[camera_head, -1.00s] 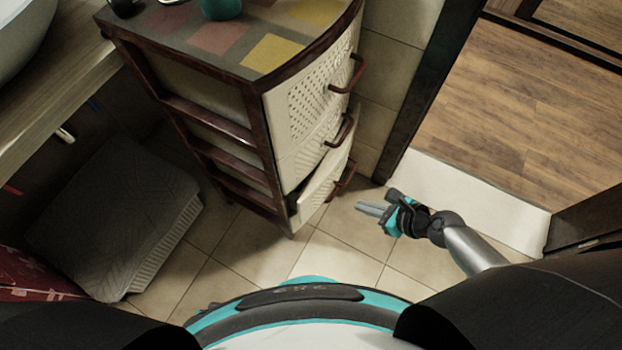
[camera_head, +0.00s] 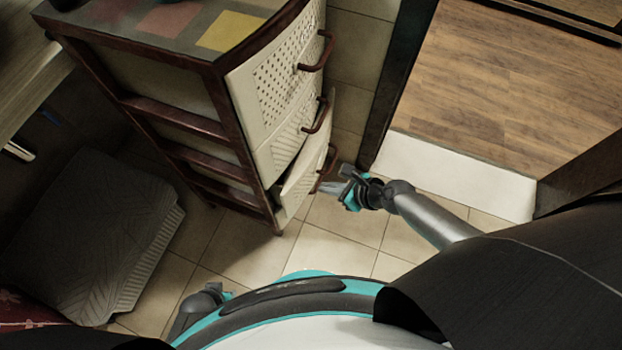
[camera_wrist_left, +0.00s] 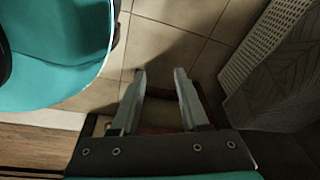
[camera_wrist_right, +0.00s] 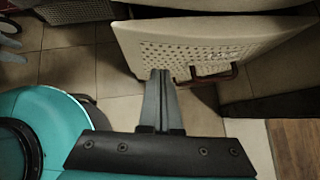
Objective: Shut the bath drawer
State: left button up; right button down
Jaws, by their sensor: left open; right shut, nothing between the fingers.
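The drawer unit (camera_head: 190,110) has a dark brown frame and cream perforated drawer fronts with brown handles. Its bottom drawer (camera_head: 302,182) stands slightly open, with a dark gap at its left edge. In the right wrist view the drawer front (camera_wrist_right: 210,48) spans the top, with its brown handle (camera_wrist_right: 210,77). My right gripper (camera_head: 328,188) is shut and empty, close to the bottom drawer's handle (camera_head: 328,168); the fingertips (camera_wrist_right: 160,74) show just below the front, left of the handle. Contact cannot be told. My left gripper (camera_wrist_left: 158,75) is open and empty above the floor, low beside my base.
A grey laundry basket (camera_head: 90,235) stands on the floor at left, and shows at right in the left wrist view (camera_wrist_left: 285,75). A doorway with a white threshold (camera_head: 455,175) and dark frame lies at right. Tiled floor (camera_head: 250,245) before the unit is clear.

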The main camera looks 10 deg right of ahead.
aim_at(293, 174)
pick_arm(q)
jog(key=shift+w+d+r+b, duration=0.5)
jog(key=shift+w+d+r, duration=0.25)
jog(key=shift+w, duration=0.2)
pick_arm(e)
jog(key=shift+w+a+f, duration=0.25)
jog(key=shift+w+a, duration=0.65)
jog(key=shift+w+a+f, duration=0.25)
jog(key=shift+w+a, duration=0.65)
jog(key=shift+w+a, duration=0.15)
jog(key=shift+a, duration=0.05)
jog(key=w+a, duration=0.2)
jog(key=shift+a, duration=0.35)
jog(key=shift+w+a+r, duration=0.1)
jog(key=shift+w+a, duration=0.1)
jog(key=shift+a, duration=0.35)
pick_arm(q)
jog(key=shift+s+a+f, duration=0.2)
jog(key=shift+s+f, duration=0.2)
jog(key=shift+s, duration=0.15)
